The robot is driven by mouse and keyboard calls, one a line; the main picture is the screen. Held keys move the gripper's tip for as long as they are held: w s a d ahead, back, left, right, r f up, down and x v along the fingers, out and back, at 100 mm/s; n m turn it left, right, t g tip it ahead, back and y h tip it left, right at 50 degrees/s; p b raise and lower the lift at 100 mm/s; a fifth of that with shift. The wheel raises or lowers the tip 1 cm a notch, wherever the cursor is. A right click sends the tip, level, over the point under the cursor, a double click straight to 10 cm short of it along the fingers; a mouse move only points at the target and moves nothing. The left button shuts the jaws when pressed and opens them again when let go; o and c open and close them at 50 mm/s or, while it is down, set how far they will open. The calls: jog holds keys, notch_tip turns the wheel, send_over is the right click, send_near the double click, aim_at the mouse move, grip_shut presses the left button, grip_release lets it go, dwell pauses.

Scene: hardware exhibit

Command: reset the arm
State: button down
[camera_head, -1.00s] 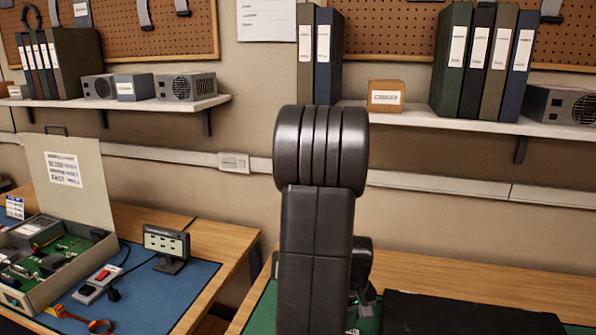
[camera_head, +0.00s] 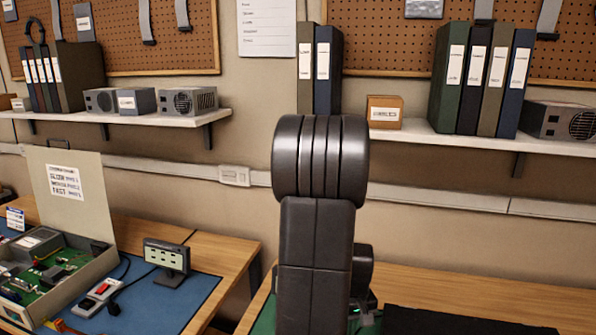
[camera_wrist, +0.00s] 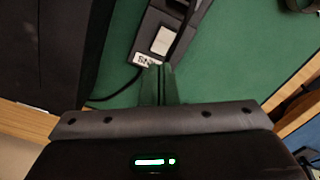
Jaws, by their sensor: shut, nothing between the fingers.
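My arm stands upright in the middle of the head view, its dark links blocking the bench behind it. In the wrist view my gripper (camera_wrist: 160,84) is shut and empty, its two fingers together above the green mat (camera_wrist: 222,62). Just beyond the fingertips is a dark device with a light switch (camera_wrist: 163,40) and a small white label. I cannot tell how high the fingers are above it. The fingers do not show in the head view.
A black panel (camera_head: 450,320) lies on the right bench, close to my arm. The left bench holds an open case with circuit boards (camera_head: 50,280), a small display (camera_head: 166,256) and a red-switched power strip (camera_head: 98,295). Wall shelves (camera_head: 470,140) with binders are behind.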

notch_tip(320, 180, down, 6)
jog(key=b, duration=0.4)
jog(key=shift+f, duration=0.15)
